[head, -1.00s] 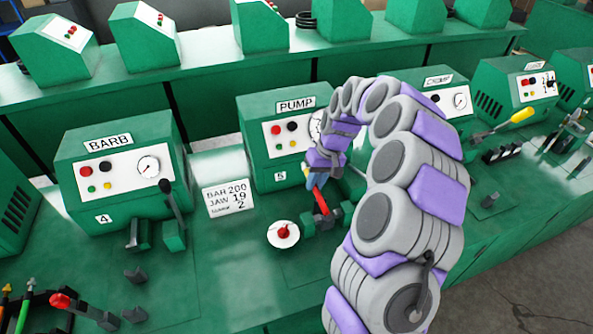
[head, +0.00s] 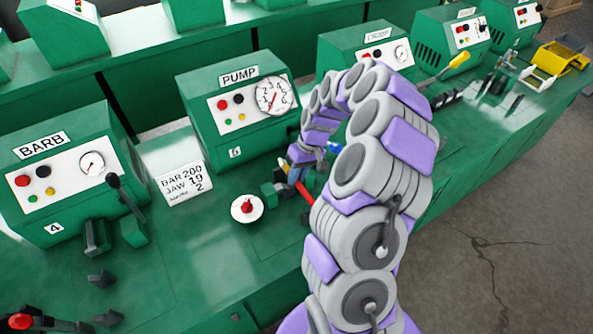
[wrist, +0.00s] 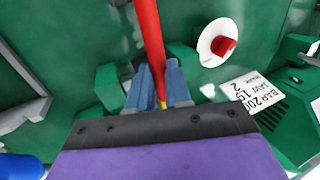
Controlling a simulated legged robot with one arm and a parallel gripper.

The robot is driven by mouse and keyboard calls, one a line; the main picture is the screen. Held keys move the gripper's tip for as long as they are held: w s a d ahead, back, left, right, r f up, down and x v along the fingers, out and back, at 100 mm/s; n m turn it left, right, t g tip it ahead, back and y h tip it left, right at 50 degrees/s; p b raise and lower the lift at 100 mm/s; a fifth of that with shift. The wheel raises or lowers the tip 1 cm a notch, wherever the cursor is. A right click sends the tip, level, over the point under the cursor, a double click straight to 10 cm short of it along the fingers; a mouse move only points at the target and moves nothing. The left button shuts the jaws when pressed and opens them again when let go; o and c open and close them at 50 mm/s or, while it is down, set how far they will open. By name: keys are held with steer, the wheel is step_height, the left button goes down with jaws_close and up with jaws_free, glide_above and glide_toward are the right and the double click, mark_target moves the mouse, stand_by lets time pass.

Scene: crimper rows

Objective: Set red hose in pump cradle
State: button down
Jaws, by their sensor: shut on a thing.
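The red hose (wrist: 148,40) shows in the wrist view as a red rod running up from between the blue fingers of my gripper (wrist: 158,85). My gripper is shut on it. In the head view the red hose (head: 305,192) shows as a short piece beside my gripper (head: 295,175), partly hidden by my arm. The pump machine (head: 240,105) stands behind, with a dial on its face. Green blocks (head: 272,194), which look like its cradle, stand in front of the machine, close to the hose. Whether the hose touches them I cannot tell.
A white disc with a red knob (head: 247,208) sits left of the green blocks. A sign card (head: 184,185) stands between the pump and the barb machine (head: 70,170). A yellow-handled lever (head: 455,62) is farther right. The bench front edge is at right.

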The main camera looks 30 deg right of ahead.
steer(key=shift+f+b, duration=1)
steer(key=shift+f, duration=2.9)
steer(key=c, duration=1)
jaws_free()
steer(key=shift+d, duration=0.1)
steer(key=shift+r, duration=0.1)
steer(key=p+v, duration=0.3)
steer(key=v, duration=1.4)
steer(key=shift+d, duration=0.1)
